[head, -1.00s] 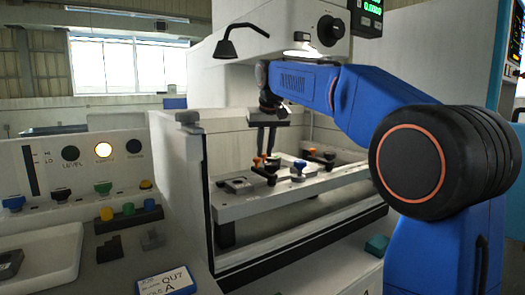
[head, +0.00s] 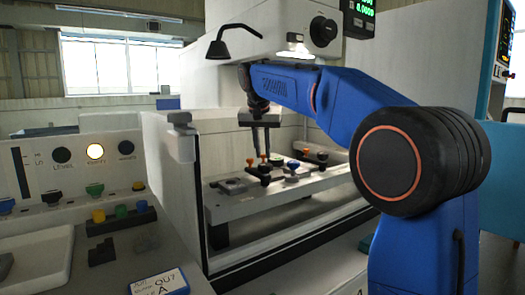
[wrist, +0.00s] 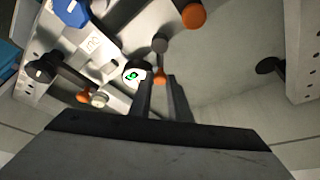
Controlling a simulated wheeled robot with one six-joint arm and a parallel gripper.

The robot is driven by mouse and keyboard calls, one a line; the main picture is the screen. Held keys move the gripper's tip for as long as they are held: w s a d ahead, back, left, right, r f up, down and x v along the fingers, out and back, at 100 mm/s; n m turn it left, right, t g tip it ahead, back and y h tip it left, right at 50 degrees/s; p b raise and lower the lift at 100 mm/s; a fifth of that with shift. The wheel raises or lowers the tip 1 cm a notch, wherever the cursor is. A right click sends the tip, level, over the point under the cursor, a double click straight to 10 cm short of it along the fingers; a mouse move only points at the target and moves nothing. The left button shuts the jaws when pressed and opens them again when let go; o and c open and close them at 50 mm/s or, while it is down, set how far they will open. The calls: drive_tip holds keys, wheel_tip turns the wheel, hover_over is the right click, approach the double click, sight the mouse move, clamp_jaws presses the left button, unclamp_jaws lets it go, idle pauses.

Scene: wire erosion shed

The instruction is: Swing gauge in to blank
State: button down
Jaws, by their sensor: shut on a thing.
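My gripper (wrist: 161,84) points down over the fixture table and is shut on a small orange knob (wrist: 160,78). In the head view my gripper (head: 262,148) stands among the small fittings on the table. A round white dial with a green mark (wrist: 133,75), which looks like the gauge, sits just left of the fingertips in the wrist view. A dark rod with a grey round end (wrist: 160,45) lies beyond the held knob. I cannot tell for sure which piece is the blank; a pale block with a marking (wrist: 92,44) lies further left.
The fixture table (head: 235,207) stands inside the machine's open bay. Other fittings include a blue knob (head: 293,164), a larger orange knob (wrist: 194,16) and a dark-ended clamp (wrist: 270,66). A control panel (head: 75,165) is at the left. The bay's front post (head: 180,150) is close by.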

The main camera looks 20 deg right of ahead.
drive_tip(key=c, duration=1.7)
unclamp_jaws()
drive_tip(key=shift+o, duration=0.2)
drive_tip(key=v, duration=1.7)
drive_tip(key=shift+r, duration=0.2)
drive_tip(key=shift+s, duration=0.1)
drive_tip(key=s+d+f+n+y, duration=0.1)
drive_tip(key=s+d+f+n, duration=0.1)
drive_tip(key=s+f, duration=1.6)
drive_tip(key=s+d+f+n+y, duration=0.1)
drive_tip(key=s+d+f+n, duration=0.2)
drive_tip(key=s+f, duration=1.6)
wheel_tip(320, 180, down, 9)
drive_tip(key=shift+s+d+r+n+t, duration=0.2)
drive_tip(key=shift+d+n+t, duration=0.15)
drive_tip(key=shift+d, duration=0.6)
